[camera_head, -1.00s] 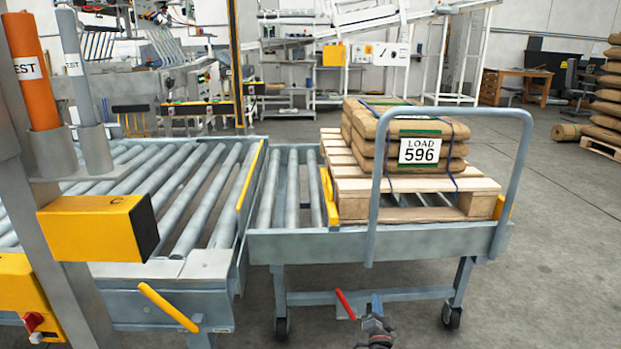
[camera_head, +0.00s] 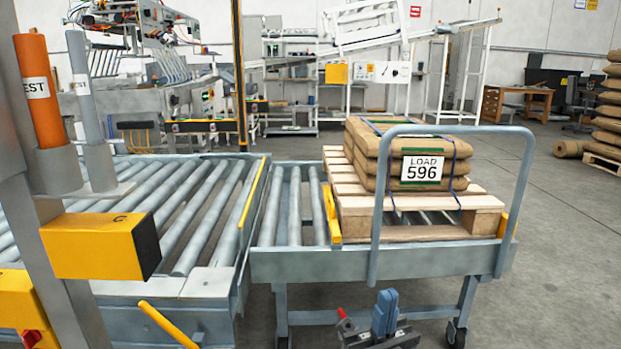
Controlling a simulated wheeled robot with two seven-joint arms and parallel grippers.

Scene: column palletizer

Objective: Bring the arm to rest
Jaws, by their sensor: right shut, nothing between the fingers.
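My right gripper (camera_head: 385,302) shows at the bottom, right of centre, in front of the cart's lower frame. Its blue-grey fingers point up, shut and empty. The lower part of the arm is cut off by the picture's bottom edge. A red-tipped lever (camera_head: 342,314) stands just left of it; I cannot tell whether they touch. My left gripper is not in view.
A wheeled roller cart (camera_head: 380,262) with a hooped rail (camera_head: 376,215) carries a pallet (camera_head: 405,203) of sacks labelled LOAD 596 (camera_head: 421,169). A roller conveyor (camera_head: 190,215) with a yellow lever (camera_head: 168,325) stands left. Open floor (camera_head: 565,255) lies right.

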